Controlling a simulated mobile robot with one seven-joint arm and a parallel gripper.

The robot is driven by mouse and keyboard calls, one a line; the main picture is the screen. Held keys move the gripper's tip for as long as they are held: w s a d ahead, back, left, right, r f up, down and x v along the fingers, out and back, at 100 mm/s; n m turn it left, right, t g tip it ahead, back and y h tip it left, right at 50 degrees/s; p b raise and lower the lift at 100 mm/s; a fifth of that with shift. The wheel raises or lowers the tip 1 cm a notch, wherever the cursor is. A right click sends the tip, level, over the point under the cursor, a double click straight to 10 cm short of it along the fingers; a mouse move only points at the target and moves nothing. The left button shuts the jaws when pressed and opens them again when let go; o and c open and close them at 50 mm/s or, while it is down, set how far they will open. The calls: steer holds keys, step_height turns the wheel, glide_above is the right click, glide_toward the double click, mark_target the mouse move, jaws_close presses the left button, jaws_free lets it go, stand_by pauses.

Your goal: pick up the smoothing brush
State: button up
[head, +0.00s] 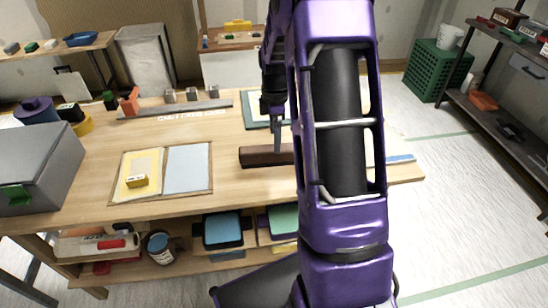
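A long dark brown block (258,157), which looks like the smoothing brush, lies on the wooden workbench right of the sample board. Its right part is hidden behind my purple arm, and I cannot make out bristles. My gripper (278,147) is dark and narrow and points down at the block's back side, left of the arm. Its tip overlaps the block in the picture. I cannot tell whether it touches the block or whether its fingers are apart.
A board with yellow and pale blue sheets (187,168) and a small yellow block (137,181) lies left. A grey case (38,160) stands far left. A long grey bar (175,109) lies behind. Bare wood shows around the board. The shelf below holds trays (222,230).

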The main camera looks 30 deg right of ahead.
mark_target(274, 156)
step_height(274, 156, down, 7)
steer(key=shift+w+a+r+b, duration=0.1)
steer(key=shift+a+b, duration=0.05)
steer(key=shift+b, duration=0.3)
steer(key=shift+r, duration=0.1)
jaws_close()
stand_by(0.3)
